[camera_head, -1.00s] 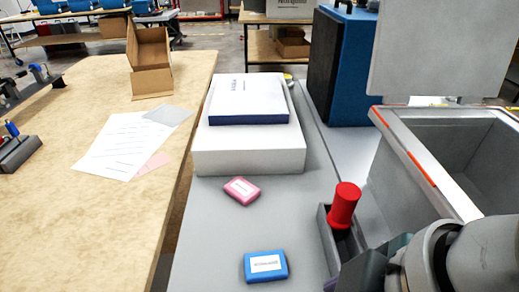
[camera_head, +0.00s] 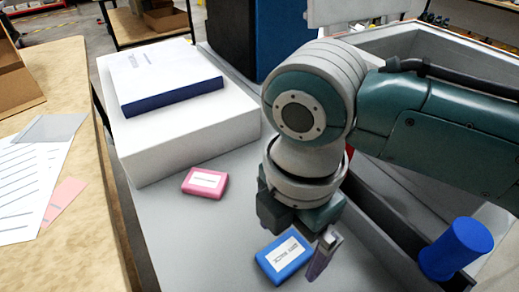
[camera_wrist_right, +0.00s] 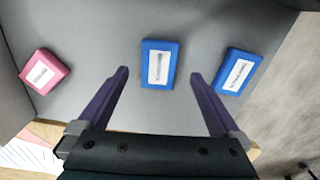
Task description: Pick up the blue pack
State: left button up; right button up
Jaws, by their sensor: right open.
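A blue pack (camera_head: 285,258) with a white label lies flat on the grey bench top. In the right wrist view this blue pack (camera_wrist_right: 158,65) shows between the fingers. A second blue pack (camera_wrist_right: 238,72) lies outside the right-hand finger there; I do not see it in the head view. My right gripper (camera_head: 297,248) is open and empty, pointing down over the first pack. Its two fingers (camera_wrist_right: 159,76) are spread to either side of the pack in the wrist view. The height gap is hard to judge. My left gripper is not in view.
A pink pack (camera_head: 204,181) lies left of the blue one, and in the wrist view (camera_wrist_right: 43,71). A white box (camera_head: 190,128) carries a white-and-blue box (camera_head: 165,72) behind. A blue cylinder (camera_head: 457,247) stands in a dark rack (camera_head: 385,222) at right.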

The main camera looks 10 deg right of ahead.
aim_at(286, 253)
notch_tip(286, 253, down, 3)
jog(key=shift+f+b, duration=0.1)
jog(key=shift+b, duration=0.25)
jog(key=shift+c, duration=0.4)
jog(key=c, duration=1.4)
